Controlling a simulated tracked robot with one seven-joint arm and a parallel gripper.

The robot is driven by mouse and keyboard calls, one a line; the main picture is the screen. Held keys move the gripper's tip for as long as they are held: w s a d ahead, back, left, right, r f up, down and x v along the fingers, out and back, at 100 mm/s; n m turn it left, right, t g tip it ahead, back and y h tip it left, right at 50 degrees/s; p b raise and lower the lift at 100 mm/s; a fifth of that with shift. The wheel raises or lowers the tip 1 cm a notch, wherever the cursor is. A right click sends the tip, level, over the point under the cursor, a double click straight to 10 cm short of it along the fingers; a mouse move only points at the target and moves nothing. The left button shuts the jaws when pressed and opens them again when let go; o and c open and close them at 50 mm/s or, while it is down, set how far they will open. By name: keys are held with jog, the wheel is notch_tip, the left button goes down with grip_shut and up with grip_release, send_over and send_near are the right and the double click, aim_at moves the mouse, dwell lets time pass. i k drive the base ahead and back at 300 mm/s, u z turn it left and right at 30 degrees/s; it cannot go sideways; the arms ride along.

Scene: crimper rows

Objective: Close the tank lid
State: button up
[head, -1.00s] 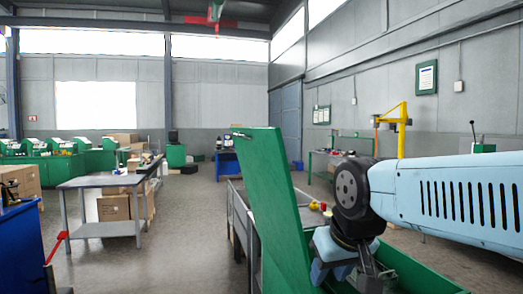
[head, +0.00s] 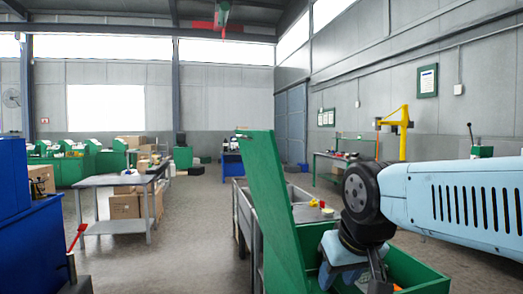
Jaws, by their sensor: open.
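The green tank lid (head: 268,205) stands raised and tilted in the middle of the head view, its upper end leaning to the left. The green tank (head: 418,272) is open below it at the lower right, partly hidden by my arm. My gripper (head: 379,284) points down at the tank, to the right of the lid and on its inner side. Only its upper part shows clearly; the fingertips are cut off by the bottom edge. It appears empty. I cannot tell whether it touches the lid.
A grey workbench (head: 240,212) stands just behind the lid, with small red and yellow items on it. A grey table (head: 112,181) with cardboard boxes (head: 125,206) stands at the left. A blue cabinet (head: 30,240) is close at the lower left. Open floor lies between.

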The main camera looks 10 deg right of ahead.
aim_at(259, 150)
jog(key=z, duration=0.2)
jog(key=k, duration=0.1)
jog(key=u, duration=0.35)
jog(key=i, duration=0.85)
jog(key=u, duration=1.15)
jog(key=k, duration=0.6)
jog(key=i, duration=0.2)
jog(key=z, duration=0.1)
